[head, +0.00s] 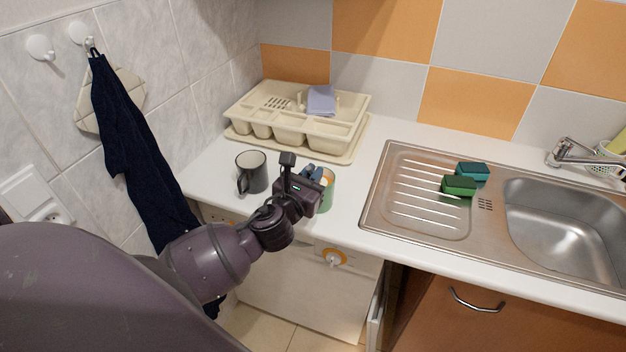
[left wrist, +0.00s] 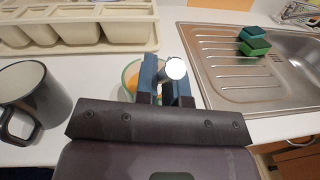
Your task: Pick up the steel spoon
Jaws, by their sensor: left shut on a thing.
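My left gripper (head: 312,176) is over a green cup (head: 327,190) with an orange inside, near the counter's front edge. In the left wrist view its two blue fingertips (left wrist: 165,84) are shut on a thin piece between them. A bright, round, pale end (left wrist: 175,68) of this piece, which looks like the steel spoon, shows at the right fingertip. The rest of the spoon is hidden by the fingers and the cup. The green cup (left wrist: 130,76) shows behind the fingers. In the head view the spoon cannot be made out. My right gripper is out of view.
A dark grey mug (head: 252,172) stands left of the gripper. A cream dish rack (head: 290,132) with a lilac cloth (head: 321,100) is behind. A steel sink (head: 400,215) with two green sponges (head: 459,186) lies to the right. Bare counter (head: 352,180) separates cup and sink.

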